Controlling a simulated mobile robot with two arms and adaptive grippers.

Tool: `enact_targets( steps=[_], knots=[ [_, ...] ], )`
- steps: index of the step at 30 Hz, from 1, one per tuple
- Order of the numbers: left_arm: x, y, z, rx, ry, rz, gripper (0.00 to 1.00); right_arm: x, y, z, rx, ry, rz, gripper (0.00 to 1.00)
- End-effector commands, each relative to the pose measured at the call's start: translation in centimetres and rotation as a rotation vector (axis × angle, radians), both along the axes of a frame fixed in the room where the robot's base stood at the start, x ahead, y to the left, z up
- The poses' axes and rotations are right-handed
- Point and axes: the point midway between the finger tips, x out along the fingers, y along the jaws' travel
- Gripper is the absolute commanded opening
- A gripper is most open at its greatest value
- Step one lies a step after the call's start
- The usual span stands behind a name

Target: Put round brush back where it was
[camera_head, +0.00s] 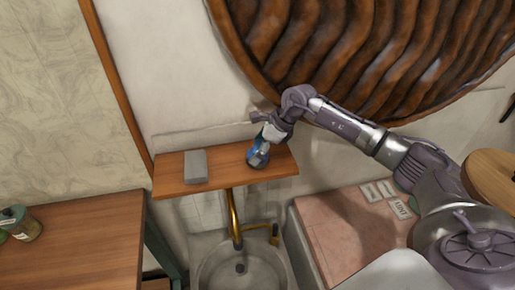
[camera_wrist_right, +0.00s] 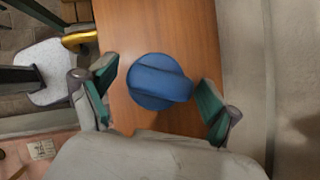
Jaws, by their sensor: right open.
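The round brush (camera_head: 257,157), a blue rounded thing, stands on the right part of a small wooden shelf (camera_head: 226,171) on the wall. My right gripper (camera_head: 266,142) is over it from above, and partly hides it in the head view. In the right wrist view the blue brush (camera_wrist_right: 160,82) shows between the two green-padded fingers of my right gripper (camera_wrist_right: 158,88). The fingers are open, with a visible gap on each side of the brush. My left gripper is not in view.
A grey block (camera_head: 195,166) lies on the shelf's left part. Below are a brass tap (camera_head: 234,220) and a sink (camera_head: 213,274). A wooden table (camera_head: 75,245) with jars (camera_head: 20,224) is at left. A pink-topped counter (camera_head: 340,232) is at right. A large coiled brown relief is above.

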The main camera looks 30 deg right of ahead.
Motion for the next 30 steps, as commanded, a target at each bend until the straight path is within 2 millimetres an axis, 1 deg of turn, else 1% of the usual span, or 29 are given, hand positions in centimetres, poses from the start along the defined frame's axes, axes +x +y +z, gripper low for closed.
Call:
enact_targets(
  steps=[6,8,11,18,21,25,30],
  knots=[
    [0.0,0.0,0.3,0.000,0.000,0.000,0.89,0.0,-0.1,0.4,-0.001,-0.001,0.000,0.89],
    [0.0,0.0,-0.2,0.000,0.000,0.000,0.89,-0.2,-0.4,0.7,-0.002,-0.002,-0.001,0.89],
    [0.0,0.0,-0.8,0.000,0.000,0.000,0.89,-0.6,-1.1,2.1,-0.001,-0.005,-0.002,0.89],
    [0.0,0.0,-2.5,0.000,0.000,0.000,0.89,-2.2,-3.2,6.6,-0.003,-0.005,-0.002,0.89],
    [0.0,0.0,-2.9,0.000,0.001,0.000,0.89,-2.8,-3.9,8.3,-0.002,-0.005,-0.001,0.89],
    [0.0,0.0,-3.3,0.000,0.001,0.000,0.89,-3.3,-4.4,9.8,-0.001,-0.003,0.001,0.89],
    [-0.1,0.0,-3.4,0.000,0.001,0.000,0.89,-3.6,-4.8,10.6,0.001,-0.001,0.001,0.89]
  ],
)
